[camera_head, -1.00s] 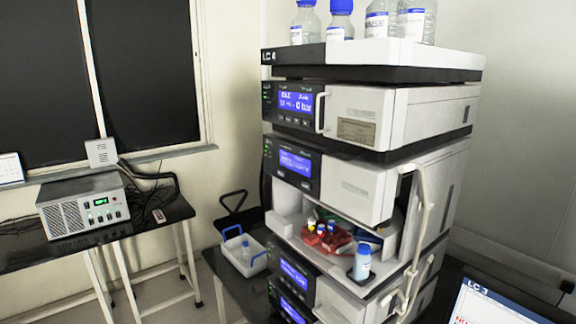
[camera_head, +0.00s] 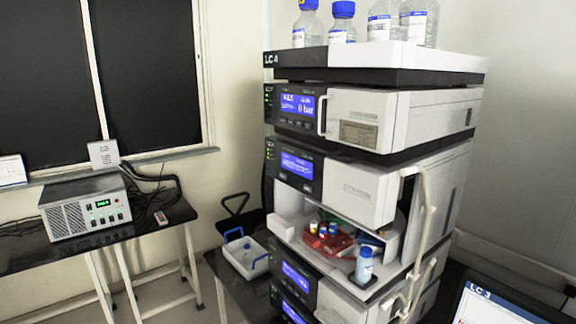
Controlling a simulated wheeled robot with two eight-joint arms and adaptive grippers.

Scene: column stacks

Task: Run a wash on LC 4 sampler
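The LC 4 stack (camera_head: 368,62) stands in the middle right, with its label on the top tray's dark front. Its sampler module (camera_head: 345,190) has a lit blue display (camera_head: 297,165) and an open bay below. In the bay sit a red rack (camera_head: 330,240) with several small capped vials and a white blue-capped bottle (camera_head: 364,264) at the front right corner. Solvent bottles with blue caps (camera_head: 342,25) stand on top of the stack. The pump module's display (camera_head: 298,104) shows a bar reading that looks like 0. Neither gripper is in view.
A white tray with blue handles (camera_head: 245,256) sits on the dark bench left of the stack. A grey power box (camera_head: 85,208) stands on the left table. A screen labelled LC 3 (camera_head: 492,304) is at the lower right. Pale tubing (camera_head: 424,225) runs down the stack's right front.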

